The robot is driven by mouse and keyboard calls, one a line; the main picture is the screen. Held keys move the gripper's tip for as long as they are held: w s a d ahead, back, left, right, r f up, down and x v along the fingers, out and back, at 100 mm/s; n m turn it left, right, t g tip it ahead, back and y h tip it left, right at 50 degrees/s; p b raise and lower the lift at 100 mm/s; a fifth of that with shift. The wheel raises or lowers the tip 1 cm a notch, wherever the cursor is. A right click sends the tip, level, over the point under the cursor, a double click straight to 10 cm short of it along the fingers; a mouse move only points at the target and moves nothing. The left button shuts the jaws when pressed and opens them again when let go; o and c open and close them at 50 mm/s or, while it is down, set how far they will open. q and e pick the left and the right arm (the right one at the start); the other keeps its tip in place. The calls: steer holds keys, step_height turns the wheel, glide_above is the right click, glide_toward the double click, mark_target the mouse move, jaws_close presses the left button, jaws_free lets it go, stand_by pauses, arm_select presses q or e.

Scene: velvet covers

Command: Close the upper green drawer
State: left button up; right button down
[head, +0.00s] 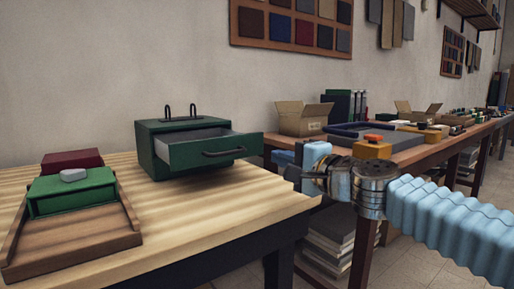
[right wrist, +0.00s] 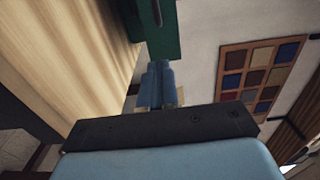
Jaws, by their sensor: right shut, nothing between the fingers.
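A small green cabinet (head: 150,151) with two dark loops on top stands on the wooden table. The cabinet front below the drawer is mostly hidden. My right gripper (head: 300,168) is shut and empty, to the right of the drawer front and apart from it. In the right wrist view the shut fingers (right wrist: 157,84) point toward the green drawer front (right wrist: 165,47), with its handle (right wrist: 157,12) at the top edge. My left gripper is not seen.
A second bench (head: 421,152) with a cardboard box (head: 303,118) stands behind my right arm.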

mark_target(251, 147)
steer(key=p+x, duration=0.2)
steer(key=x, duration=0.6)
steer(key=shift+w+a, duration=0.2)
steer(key=shift+w, duration=0.1)
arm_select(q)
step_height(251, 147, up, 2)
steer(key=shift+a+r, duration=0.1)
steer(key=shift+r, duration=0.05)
arm_select(e)
steer(key=shift+d, duration=0.1)
